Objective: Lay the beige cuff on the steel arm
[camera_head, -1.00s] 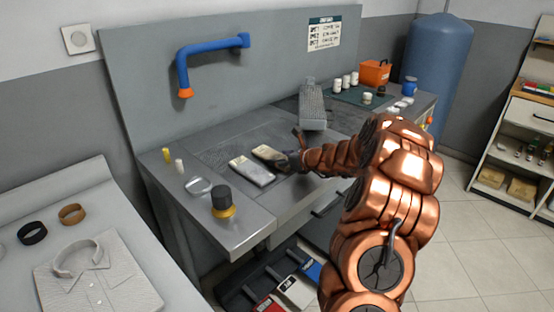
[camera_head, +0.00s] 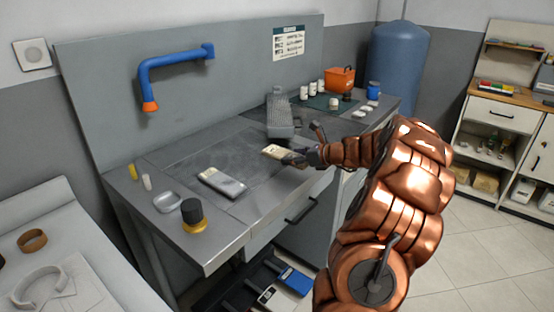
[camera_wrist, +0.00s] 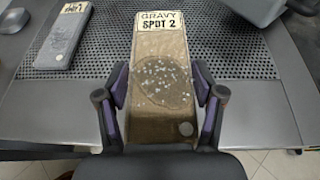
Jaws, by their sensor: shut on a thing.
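The beige cuff (camera_head: 271,151) is a flat tan piece with a dark, white-speckled stain and a label reading "GRAVY SPOT 2" in the wrist view (camera_wrist: 160,115). My gripper (camera_head: 291,158) is shut on its near part, with one dark finger at each side. The cuff appears held above the perforated worktop, apart from the steel arm. The steel arm (camera_head: 279,115) is a long grey, rounded board behind and beside the cuff. Part of a grey shape, likely this arm, shows at the top right of the wrist view (camera_wrist: 257,8).
A grey cuff (camera_head: 221,182) lies on the worktop, at upper left in the wrist view (camera_wrist: 50,42). A black-and-yellow knob (camera_head: 194,215) and a clear dish (camera_head: 167,201) are near left. White jars (camera_head: 313,89) and an orange box (camera_head: 341,78) stand at the back right.

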